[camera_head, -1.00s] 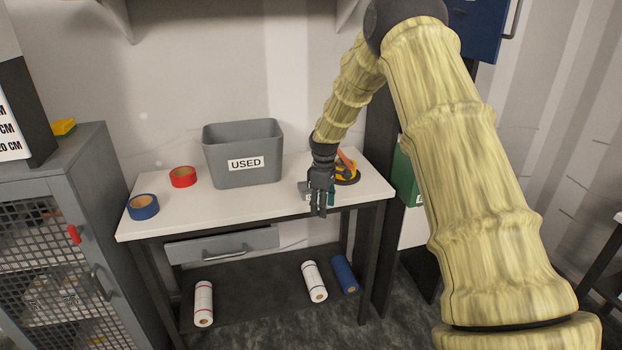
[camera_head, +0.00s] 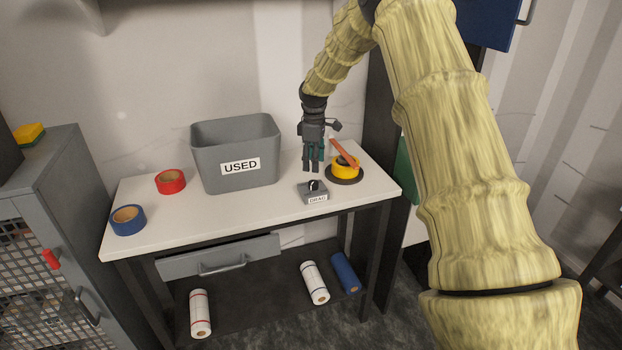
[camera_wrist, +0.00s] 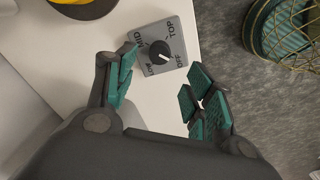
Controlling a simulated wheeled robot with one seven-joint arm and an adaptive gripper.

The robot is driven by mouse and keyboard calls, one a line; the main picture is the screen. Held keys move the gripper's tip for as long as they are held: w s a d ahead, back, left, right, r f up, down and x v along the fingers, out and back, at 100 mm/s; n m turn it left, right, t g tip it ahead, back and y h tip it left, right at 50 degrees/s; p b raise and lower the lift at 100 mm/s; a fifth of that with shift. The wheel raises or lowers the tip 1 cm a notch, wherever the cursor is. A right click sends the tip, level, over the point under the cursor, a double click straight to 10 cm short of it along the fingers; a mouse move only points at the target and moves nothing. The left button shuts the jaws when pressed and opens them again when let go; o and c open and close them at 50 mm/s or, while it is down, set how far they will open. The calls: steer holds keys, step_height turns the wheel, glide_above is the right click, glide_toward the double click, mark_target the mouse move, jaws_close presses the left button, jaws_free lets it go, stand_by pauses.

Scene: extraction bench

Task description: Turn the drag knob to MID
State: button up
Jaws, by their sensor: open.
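The drag knob is a small black dial on a grey box labelled DRAG (camera_head: 313,192), near the front right of the white bench. In the wrist view the dial (camera_wrist: 159,52) has a white pointer mark and the labels TOP, MID, LOW and OFF around it. The mark appears to face the OFF side. My gripper (camera_head: 314,165) points down, apart from the box and above it in the head view. In the wrist view its teal-padded fingers (camera_wrist: 158,76) are spread, with the dial just beyond the gap between them. Nothing is held.
A grey USED bin (camera_head: 235,155) stands left. Red tape (camera_head: 170,182) and blue tape (camera_head: 127,220) lie further left. The bench front is clear.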

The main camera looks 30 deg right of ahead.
mark_target(314, 182)
step_height(314, 182, down, 8)
steer(key=shift+f+p, duration=0.25)
steer(key=shift+p, duration=0.8)
steer(key=shift+c, duration=0.4)
steer(key=c, duration=1)
